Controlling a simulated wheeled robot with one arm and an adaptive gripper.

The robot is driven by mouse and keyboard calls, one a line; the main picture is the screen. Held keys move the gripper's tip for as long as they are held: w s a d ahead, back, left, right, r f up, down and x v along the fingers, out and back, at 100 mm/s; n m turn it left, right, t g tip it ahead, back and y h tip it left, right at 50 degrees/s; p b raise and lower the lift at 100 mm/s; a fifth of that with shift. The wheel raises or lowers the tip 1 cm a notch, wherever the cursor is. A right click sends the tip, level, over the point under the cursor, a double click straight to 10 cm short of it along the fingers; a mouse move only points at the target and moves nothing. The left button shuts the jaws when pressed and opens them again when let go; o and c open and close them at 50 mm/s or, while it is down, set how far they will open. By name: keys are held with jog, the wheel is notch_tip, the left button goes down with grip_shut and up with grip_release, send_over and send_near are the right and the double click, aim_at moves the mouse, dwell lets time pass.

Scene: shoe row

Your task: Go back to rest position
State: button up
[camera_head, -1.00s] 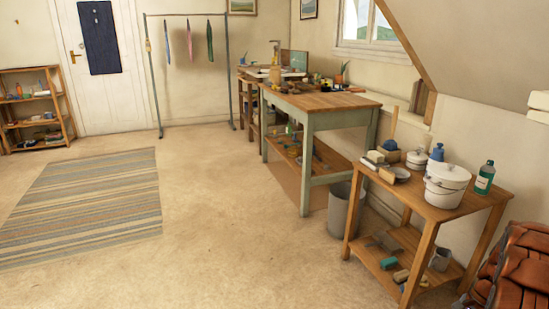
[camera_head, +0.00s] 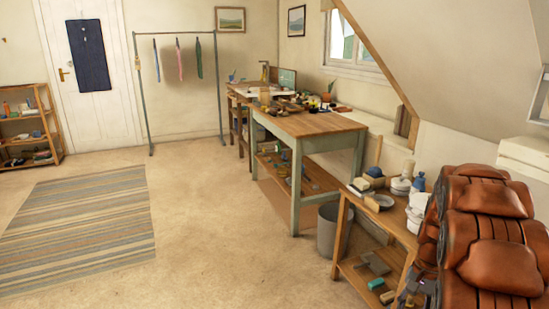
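The task names no object other than my own rest position. Bulky orange-brown segments, apparently part of my arm, fill the lower right of the head view. I cannot make out my gripper's fingers in this view. A small dark part shows at the lower left edge of the segments, but I cannot tell what it is.
A green-legged workbench (camera_head: 297,143) with a wooden top stands at centre right. A grey bin (camera_head: 332,232) stands by the side table. A striped rug (camera_head: 85,225) lies on open floor at left. A clothes rack (camera_head: 141,90) and small shelf (camera_head: 57,125) stand at the back.

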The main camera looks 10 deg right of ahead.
jog(key=s+a+r+n+h+p, duration=0.1)
jog(key=s+a+r+n+p, duration=0.1)
jog(key=s+a+r+p, duration=0.45)
jog(key=s+a+r+n+p, duration=0.1)
jog(key=a+r+n+p, duration=0.25)
jog(key=a+r, duration=0.75)
jog(key=s+a+r+n+p, duration=0.2)
jog(key=s+a+r+p, duration=0.1)
jog(key=s+r+p, duration=0.3)
jog(key=s+a+r+n+h+p, duration=0.1)
jog(key=s+a+r+n+p, duration=0.2)
jog(key=s+r+p, duration=0.3)
notch_tip(320, 180, up, 5)
jog(key=shift+s+a+f+h+p, duration=0.2)
jog(key=shift+s+a+h+p, duration=0.15)
jog(key=shift+s, duration=0.8)
jog(key=shift+d, duration=0.1)
